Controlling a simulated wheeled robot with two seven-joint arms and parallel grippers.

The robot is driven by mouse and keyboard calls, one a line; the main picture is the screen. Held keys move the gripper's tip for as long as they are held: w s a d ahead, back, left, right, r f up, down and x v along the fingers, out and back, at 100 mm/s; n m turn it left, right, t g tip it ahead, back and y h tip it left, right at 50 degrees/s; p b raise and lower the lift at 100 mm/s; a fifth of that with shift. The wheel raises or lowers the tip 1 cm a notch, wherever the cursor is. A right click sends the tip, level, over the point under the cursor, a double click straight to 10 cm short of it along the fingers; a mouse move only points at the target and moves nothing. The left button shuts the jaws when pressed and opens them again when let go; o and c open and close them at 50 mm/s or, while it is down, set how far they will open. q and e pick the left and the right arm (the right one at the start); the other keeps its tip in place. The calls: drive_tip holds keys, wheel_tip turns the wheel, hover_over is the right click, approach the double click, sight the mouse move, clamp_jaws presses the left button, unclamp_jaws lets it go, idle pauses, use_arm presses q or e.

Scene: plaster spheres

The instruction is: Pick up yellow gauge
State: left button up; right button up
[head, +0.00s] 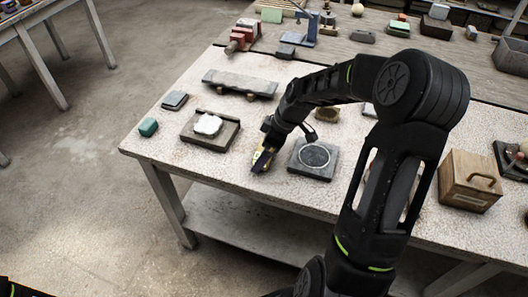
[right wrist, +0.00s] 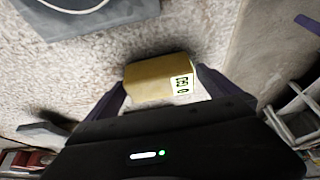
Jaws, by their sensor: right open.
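The yellow gauge (right wrist: 155,78) is a small yellow block with a dark-on-light digit display on its right end in the right wrist view. It lies on the pale speckled tabletop between the fingers of my right gripper (right wrist: 162,88). The fingers are open, one on each side; I cannot tell whether either touches it. In the head view my right gripper (head: 263,158) is low over the table, with a bit of the yellow gauge (head: 258,159) showing at the fingertips, largely hidden by them. My left gripper is not in view.
A dark plate with a ring (head: 313,158) lies right of the gripper. A grey tray (head: 192,135) with a white lump is to its left. A stone slab (head: 240,84) and red vise (head: 242,37) are behind. A wooden box (head: 470,182) stands right.

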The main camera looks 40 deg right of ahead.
idle(0.6)
drive_tip(key=c, duration=1.5)
wheel_tip(320, 180, up, 10)
drive_tip(key=shift+r+b, duration=0.1)
drive_tip(key=shift+b, duration=0.65)
